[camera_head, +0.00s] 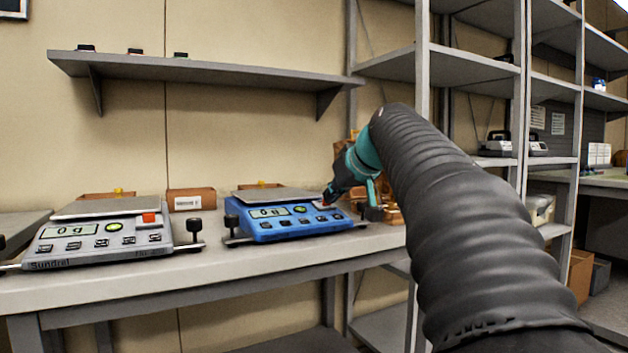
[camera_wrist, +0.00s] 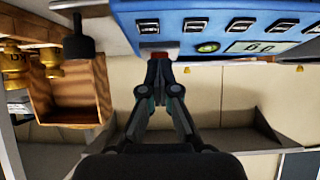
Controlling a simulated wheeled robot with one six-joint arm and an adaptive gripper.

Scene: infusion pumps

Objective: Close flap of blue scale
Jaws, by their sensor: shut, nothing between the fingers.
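The blue scale (camera_head: 285,230) stands on the bench, with a metal weighing plate on top and a display reading 0 g. In the wrist view its blue front panel (camera_wrist: 215,12) fills the top, with buttons and the display upside down. A small light flap with red beside it (camera_head: 322,204) lies at the scale's right end, partly hidden by my gripper; I cannot tell how far open it is. My gripper (camera_head: 328,197) is shut and empty, its tips at that spot.
A grey scale (camera_head: 95,240) with a red square on its right side stands to the left on the bench. Cardboard boxes (camera_head: 191,199) sit behind. In the wrist view, an open box (camera_wrist: 70,92) and brass weights (camera_wrist: 16,60) lie left of the gripper. A wall shelf (camera_head: 210,71) hangs above.

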